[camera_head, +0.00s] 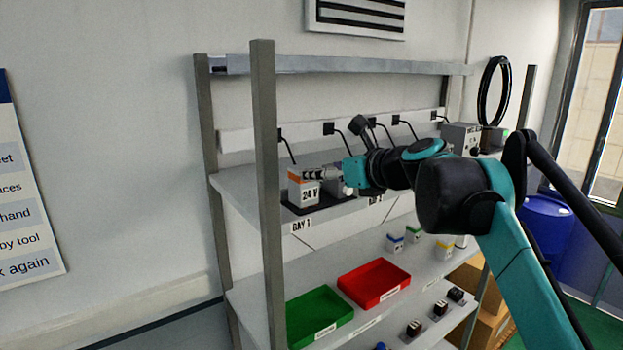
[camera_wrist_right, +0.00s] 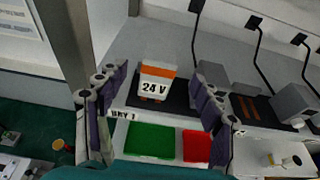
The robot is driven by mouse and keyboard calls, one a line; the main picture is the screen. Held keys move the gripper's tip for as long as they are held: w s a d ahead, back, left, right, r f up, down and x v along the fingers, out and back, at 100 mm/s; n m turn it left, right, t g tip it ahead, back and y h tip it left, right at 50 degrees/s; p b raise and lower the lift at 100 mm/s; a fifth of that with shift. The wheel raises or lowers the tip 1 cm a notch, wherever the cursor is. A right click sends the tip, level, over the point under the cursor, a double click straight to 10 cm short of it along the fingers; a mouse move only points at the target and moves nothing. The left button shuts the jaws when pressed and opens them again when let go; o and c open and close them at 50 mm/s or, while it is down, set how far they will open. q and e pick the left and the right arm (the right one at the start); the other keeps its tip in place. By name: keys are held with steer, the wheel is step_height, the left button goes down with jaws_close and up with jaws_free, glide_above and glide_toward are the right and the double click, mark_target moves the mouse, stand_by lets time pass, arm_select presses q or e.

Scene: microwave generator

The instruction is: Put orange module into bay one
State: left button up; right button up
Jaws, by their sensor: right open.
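The orange module (camera_head: 303,192) is a white box with an orange band and "24 V" on its front. It stands upright on the black pad (camera_head: 328,202) of bay one, behind the "BAY 1" label (camera_head: 302,226). In the right wrist view the module (camera_wrist_right: 156,83) sits between and beyond the fingers, with the pad (camera_wrist_right: 182,93) beneath it. My right gripper (camera_head: 322,173) is open and empty beside the module, at its upper right. In the right wrist view its fingers (camera_wrist_right: 157,98) are spread wide, apart from the module. My left gripper is out of view.
A shelf post (camera_head: 266,180) stands left of the bay. Black cables (camera_head: 285,146) hang from the back strip. More grey units (camera_wrist_right: 294,101) are right of the bay. Green (camera_head: 318,317) and red (camera_head: 373,284) trays and small boxes (camera_head: 414,234) lie on the lower shelf.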

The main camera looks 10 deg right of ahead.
steer(key=shift+b+v, duration=0.3)
steer(key=shift+v, duration=1.2)
steer(key=s+a+f+n+g, duration=0.1)
steer(key=s+f+n, duration=0.2)
steer(key=f+n, duration=0.3)
steer(key=s+a+f+n+g+h, duration=0.15)
steer(key=s+f+n, duration=0.3)
steer(key=f, duration=0.45)
steer(key=s+a+f+n+g, duration=0.2)
steer(key=s+f+n, duration=0.1)
steer(key=f+n, duration=0.35)
steer(key=s+d+f+n+h, duration=0.1)
steer(key=s+f+n, duration=0.3)
steer(key=f, duration=0.3)
steer(key=s+d+f+n+g+h, duration=0.1)
steer(key=s+f+n, duration=0.3)
steer(key=f, duration=0.4)
steer(key=s+d+f+n+g+h, duration=0.1)
steer(key=s+d+f+n+h, duration=0.1)
steer(key=s+f+n, duration=0.3)
step_height(320, 180, down, 3)
steer(key=shift+f+n, duration=0.2)
steer(key=shift+n, duration=0.6)
steer(key=shift+s, duration=0.1)
